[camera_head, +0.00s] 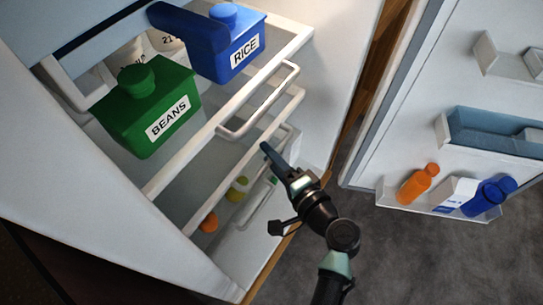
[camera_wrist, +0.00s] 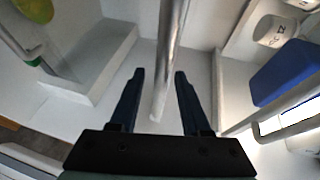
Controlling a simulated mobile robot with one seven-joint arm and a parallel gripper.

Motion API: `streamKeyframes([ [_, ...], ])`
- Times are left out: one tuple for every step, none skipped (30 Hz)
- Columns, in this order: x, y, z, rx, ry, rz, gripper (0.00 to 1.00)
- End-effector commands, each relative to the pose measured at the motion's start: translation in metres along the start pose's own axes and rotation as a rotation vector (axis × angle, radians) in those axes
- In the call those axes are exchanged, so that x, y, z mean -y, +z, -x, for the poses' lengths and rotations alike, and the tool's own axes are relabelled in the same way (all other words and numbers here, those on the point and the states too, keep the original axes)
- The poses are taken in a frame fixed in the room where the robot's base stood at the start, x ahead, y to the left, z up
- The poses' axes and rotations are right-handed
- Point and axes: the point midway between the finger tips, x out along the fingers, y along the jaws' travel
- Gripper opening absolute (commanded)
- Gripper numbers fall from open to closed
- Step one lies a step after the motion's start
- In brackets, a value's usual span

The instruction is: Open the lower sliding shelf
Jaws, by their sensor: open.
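The open fridge has an upper shelf (camera_head: 222,118) and a lower sliding shelf (camera_head: 232,187) with a pale front rim. A pale U-shaped handle hangs on the upper shelf (camera_head: 258,101); a similar lower handle (camera_head: 262,207) is partly hidden behind my arm. My gripper (camera_head: 268,152) is open and empty at the front of the lower shelf, near the lower handle. In the wrist view, a pale bar (camera_wrist: 167,60) runs lengthwise between the two dark fingers of my gripper (camera_wrist: 159,75). Whether they touch it, I cannot tell.
A green BEANS box (camera_head: 145,112) and a blue RICE box (camera_head: 222,45) stand on the upper shelf. An orange item (camera_head: 209,222) and a yellow-green item (camera_head: 237,190) lie lower. The open door (camera_head: 395,125) holds bottles at right. Dark floor lies between.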

Motion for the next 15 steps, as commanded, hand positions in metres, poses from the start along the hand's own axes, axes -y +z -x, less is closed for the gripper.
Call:
streamKeyframes([
  [0.0001, 0.0000, 0.0001, 0.000, 0.000, 0.000, 0.47],
  [0.0001, 0.0000, 0.0001, 0.000, 0.000, 0.000, 0.42],
  [0.0002, 0.0000, 0.0002, 0.000, 0.000, 0.000, 0.34],
  [0.0002, 0.0000, 0.0002, 0.000, 0.000, 0.000, 0.29],
  [0.0002, -0.0001, 0.0003, 0.000, 0.000, 0.000, 0.24],
  [0.0002, -0.0001, 0.0003, 0.000, 0.000, 0.000, 0.17],
  [0.0002, -0.0001, 0.0003, 0.000, 0.000, 0.000, 0.11],
  [0.0002, -0.0001, 0.0004, 0.000, 0.000, 0.000, 0.06],
  [0.0002, -0.0001, 0.0004, 0.000, 0.000, 0.000, 0.00],
  [0.0002, -0.0001, 0.0004, 0.000, 0.000, 0.000, 0.00],
  [0.0002, -0.0001, 0.0004, 0.000, 0.000, 0.000, 0.00],
  [0.0002, -0.0001, 0.0004, 0.000, 0.000, 0.000, 0.00],
  [0.0002, -0.0001, 0.0004, 0.000, 0.000, 0.000, 0.00],
  [0.0001, -0.0001, 0.0005, 0.000, 0.000, 0.000, 0.00],
  [0.0002, -0.0001, 0.0005, 0.000, 0.000, 0.000, 0.00],
])
